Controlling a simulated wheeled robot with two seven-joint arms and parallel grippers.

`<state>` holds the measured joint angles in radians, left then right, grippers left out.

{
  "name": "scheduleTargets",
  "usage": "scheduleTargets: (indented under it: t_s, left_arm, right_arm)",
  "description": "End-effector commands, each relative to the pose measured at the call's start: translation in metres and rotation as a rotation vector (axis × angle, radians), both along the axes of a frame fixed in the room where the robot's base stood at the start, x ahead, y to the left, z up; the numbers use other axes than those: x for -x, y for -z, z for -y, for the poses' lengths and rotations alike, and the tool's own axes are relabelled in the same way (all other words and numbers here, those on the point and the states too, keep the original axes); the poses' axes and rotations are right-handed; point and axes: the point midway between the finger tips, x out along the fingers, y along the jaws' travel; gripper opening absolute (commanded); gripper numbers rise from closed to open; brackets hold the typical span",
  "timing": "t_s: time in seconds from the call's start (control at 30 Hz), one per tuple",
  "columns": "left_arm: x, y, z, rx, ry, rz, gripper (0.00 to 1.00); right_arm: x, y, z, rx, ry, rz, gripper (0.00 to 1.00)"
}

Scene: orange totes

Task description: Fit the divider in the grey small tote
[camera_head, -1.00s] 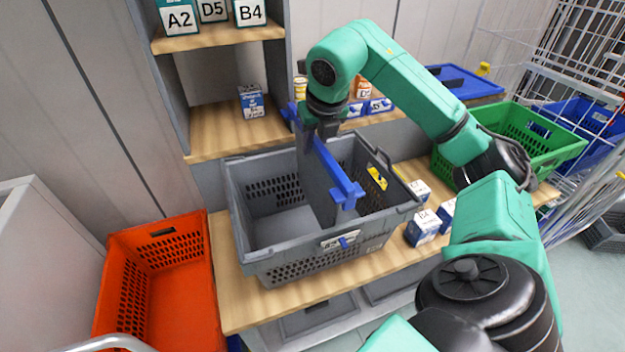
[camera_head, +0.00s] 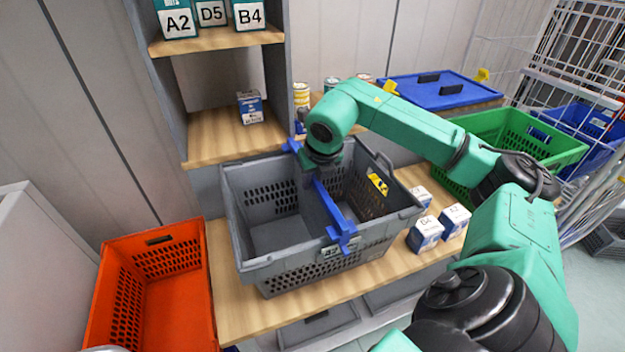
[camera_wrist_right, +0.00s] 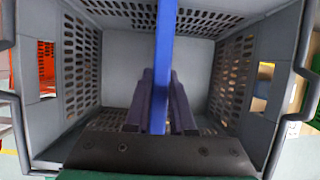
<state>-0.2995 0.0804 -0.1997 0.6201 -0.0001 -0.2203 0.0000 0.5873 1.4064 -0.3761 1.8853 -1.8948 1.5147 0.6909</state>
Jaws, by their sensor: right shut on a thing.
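The grey small tote (camera_head: 262,272) stands on the wooden bench in the head view, and its inside fills the right wrist view (camera_wrist_right: 125,45). In the right wrist view the blue bar (camera_wrist_right: 164,50) runs between the fingers (camera_wrist_right: 160,105). My left gripper is not in view.
An orange tote (camera_head: 155,290) stands to the left, and a green tote (camera_head: 520,135) to the right. Small blue-and-white boxes (camera_head: 426,232) lie on the bench (camera_head: 235,310) right of the grey tote. A shelf (camera_head: 225,135) rises behind.

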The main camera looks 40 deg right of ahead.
Motion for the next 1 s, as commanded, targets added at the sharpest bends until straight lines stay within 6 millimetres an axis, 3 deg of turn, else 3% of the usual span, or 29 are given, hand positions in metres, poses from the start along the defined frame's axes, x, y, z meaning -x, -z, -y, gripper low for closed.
scheduleTargets:
  t_s: [0.1, 0.13, 0.2, 0.57, 0.63, 0.73, 1.0]
  left_arm:
    - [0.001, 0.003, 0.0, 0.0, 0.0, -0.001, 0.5]
    - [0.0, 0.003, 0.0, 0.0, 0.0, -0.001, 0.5]
    - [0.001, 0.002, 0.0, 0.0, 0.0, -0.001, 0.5]
    - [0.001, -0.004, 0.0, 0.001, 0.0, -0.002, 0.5]
    - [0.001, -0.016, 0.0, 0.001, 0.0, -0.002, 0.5]
    - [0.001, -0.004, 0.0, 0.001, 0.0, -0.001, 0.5]
    - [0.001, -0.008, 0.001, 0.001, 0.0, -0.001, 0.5]
  right_arm:
    - [0.0, 0.003, 0.0, -0.001, 0.0, 0.001, 0.0]
    - [0.0, 0.002, 0.0, 0.0, 0.0, 0.0, 0.3]
    - [0.0, 0.002, 0.0, 0.0, 0.0, 0.0, 0.52]
    - [0.0, -0.005, 0.0, 0.0, 0.0, 0.0, 0.52]
    - [0.0, -0.017, 0.0, 0.0, 0.0, 0.001, 0.52]
    - [0.007, -0.03, -0.003, 0.001, -0.001, 0.007, 0.52]
    - [0.035, -0.103, -0.013, -0.001, -0.002, 0.007, 0.52]
